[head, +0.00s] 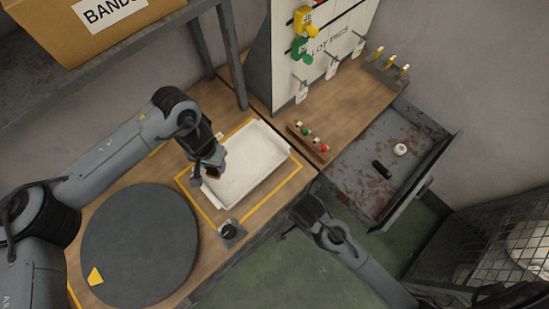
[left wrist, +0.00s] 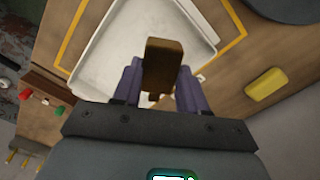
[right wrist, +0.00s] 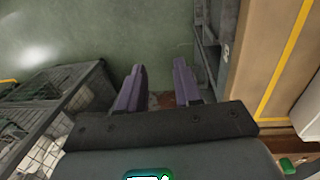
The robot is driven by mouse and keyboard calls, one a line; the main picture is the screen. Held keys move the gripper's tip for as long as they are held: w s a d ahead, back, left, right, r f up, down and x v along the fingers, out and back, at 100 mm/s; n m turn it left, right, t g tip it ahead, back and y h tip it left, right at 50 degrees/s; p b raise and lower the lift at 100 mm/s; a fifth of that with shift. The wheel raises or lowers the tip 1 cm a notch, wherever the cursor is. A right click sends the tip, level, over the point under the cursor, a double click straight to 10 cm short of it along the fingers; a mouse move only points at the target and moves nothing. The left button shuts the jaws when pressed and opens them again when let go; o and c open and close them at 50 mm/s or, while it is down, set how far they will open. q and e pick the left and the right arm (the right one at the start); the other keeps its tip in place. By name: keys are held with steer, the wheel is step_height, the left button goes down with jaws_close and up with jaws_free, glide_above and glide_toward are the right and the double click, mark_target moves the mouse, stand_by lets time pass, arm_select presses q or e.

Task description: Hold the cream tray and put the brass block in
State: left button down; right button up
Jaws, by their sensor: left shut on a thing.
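The cream tray (head: 262,160) lies flat inside a yellow outline on the wooden bench; it also shows in the left wrist view (left wrist: 110,55). My left gripper (head: 211,172) is at the tray's left end in the head view. It is shut on the brass block (left wrist: 163,62), which looks dark brown and stands up between the purple fingers. The block's height above the tray is hard to tell. My right gripper (right wrist: 158,75) is open and empty, its fingers apart. It is off the bench's front edge, over the green floor, and not touching the tray.
A grey round disc (head: 140,245) lies left on the bench. A black knob (head: 229,231) sits near the tray's front corner. A peg strip (head: 310,143) is right of the tray. An open rusty drawer (head: 360,160) and a wire cage (head: 510,245) stand at right.

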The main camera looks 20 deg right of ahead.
steer(key=w+a, duration=0.1)
steer(key=w, duration=0.2)
steer(key=w+a+h, duration=0.1)
steer(key=w, duration=0.3)
steer(key=w+a+r+m+t+h, duration=0.1)
steer(key=w, duration=0.2)
steer(key=shift+w, duration=0.25)
steer(key=w+r+t+h, duration=0.1)
steer(key=w+r+t, duration=0.2)
steer(key=w+r, duration=0.55)
steer(key=shift+n, duration=0.3)
steer(key=x, duration=0.8)
steer(key=w+x, duration=0.1)
steer(key=x, duration=0.4)
steer(key=shift+w+a, duration=0.15)
steer(key=shift+a, duration=0.15)
jaws_close()
